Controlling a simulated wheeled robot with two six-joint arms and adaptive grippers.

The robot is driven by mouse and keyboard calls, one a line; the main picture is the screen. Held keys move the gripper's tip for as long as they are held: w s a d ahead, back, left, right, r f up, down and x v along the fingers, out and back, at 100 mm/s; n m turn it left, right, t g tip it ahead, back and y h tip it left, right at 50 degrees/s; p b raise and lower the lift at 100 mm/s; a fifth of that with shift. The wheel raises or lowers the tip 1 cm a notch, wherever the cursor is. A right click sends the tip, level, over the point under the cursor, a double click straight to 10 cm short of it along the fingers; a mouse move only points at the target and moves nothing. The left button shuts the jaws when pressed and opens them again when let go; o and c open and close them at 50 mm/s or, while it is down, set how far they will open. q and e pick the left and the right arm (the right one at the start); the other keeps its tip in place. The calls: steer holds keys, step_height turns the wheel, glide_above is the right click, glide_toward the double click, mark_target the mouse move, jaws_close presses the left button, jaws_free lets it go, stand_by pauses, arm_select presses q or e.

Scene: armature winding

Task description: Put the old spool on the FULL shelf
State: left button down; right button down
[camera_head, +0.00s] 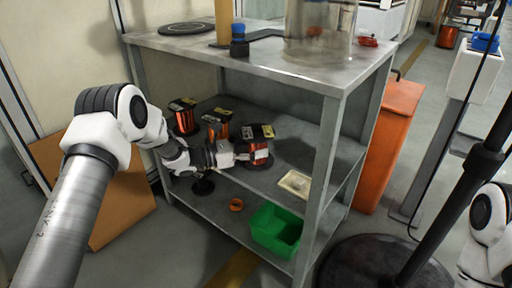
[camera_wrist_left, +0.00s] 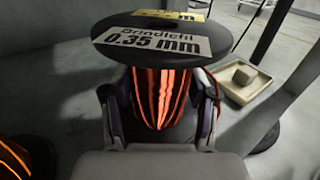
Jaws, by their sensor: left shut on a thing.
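My left gripper (camera_head: 240,157) reaches into the grey metal rack at its middle shelf (camera_head: 285,152). It is shut on a spool (camera_head: 258,152) of copper-coloured wire with black flanges. In the left wrist view the gripper (camera_wrist_left: 158,110) has one finger on each side of the wound wire, and the spool's top flange (camera_wrist_left: 180,40) bears a label with "0.35 mm". The spool is upright, at the level of the middle shelf; I cannot tell whether its base touches the shelf. No "FULL" sign is legible. My right gripper is out of view.
Two other wire spools (camera_head: 183,116) (camera_head: 216,124) stand left of the held one. A shallow cream tray (camera_head: 295,183) with a grey block lies to its right. A green bin (camera_head: 276,229) and an orange ring (camera_head: 236,205) are on the lower shelf. A rack post stands at the front right.

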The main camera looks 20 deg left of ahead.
arm_select(q)
steer(key=shift+f, duration=0.1)
steer(key=shift+c, duration=1.2)
jaws_free()
steer(key=shift+f, duration=0.1)
